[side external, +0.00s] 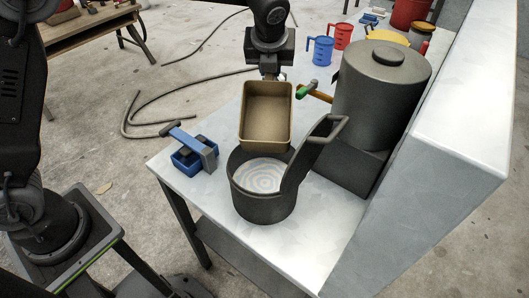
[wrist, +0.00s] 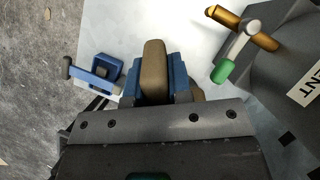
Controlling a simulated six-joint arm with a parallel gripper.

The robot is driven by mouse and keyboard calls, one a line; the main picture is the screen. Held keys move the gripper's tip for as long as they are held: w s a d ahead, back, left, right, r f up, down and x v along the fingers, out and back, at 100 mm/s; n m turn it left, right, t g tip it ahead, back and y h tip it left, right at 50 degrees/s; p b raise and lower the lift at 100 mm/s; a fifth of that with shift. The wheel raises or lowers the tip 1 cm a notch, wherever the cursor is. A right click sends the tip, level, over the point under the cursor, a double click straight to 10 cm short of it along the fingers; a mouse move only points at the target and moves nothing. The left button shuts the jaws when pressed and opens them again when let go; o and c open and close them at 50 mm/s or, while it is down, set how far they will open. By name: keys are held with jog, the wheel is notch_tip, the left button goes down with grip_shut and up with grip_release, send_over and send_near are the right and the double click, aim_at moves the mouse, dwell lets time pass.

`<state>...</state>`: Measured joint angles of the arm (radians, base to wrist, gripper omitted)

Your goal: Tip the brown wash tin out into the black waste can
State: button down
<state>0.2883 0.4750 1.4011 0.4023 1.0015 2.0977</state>
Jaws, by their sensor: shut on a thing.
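The brown wash tin (side external: 267,113) hangs from my gripper (side external: 270,73) in the side view, steeply tilted with its open side toward that camera. Its lower edge is over the back of the black waste can's (side external: 262,210) mouth. No liquid shows inside the tin. The can stands upright on the white table, with pale rippled liquid inside and a tall handled plate at its right. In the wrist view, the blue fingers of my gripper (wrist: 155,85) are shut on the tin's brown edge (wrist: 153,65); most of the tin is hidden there.
A blue caddy (side external: 195,155) stands left of the can. Blue (side external: 320,51) and red (side external: 341,37) jugs stand farther back.

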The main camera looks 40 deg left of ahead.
jog(key=shift+w+a+r+g+h, duration=0.1)
jog(key=shift+r+g+h, duration=0.6)
jog(key=shift+g, duration=0.3)
jog(key=shift+r+g+h, duration=0.7)
jog(key=shift+r+g, duration=0.15)
jog(key=shift+g, duration=0.35)
jog(key=s+a+f+n, duration=0.1)
jog(key=s+a+n, duration=0.15)
jog(key=a, duration=0.55)
jog(key=s+a+f+n, duration=0.15)
jog(key=a+n, duration=0.25)
jog(key=a, duration=0.4)
jog(key=s+d+f+n, duration=0.1)
jog(key=s+f+n, duration=0.1)
jog(key=f+n, duration=0.4)
jog(key=s+d+f+n, duration=0.1)
jog(key=s+f+n, duration=0.2)
jog(key=n, duration=1.4)
notch_tip(320, 180, down, 4)
jog(key=shift+d+f, duration=0.15)
jog(key=shift+f, duration=0.1)
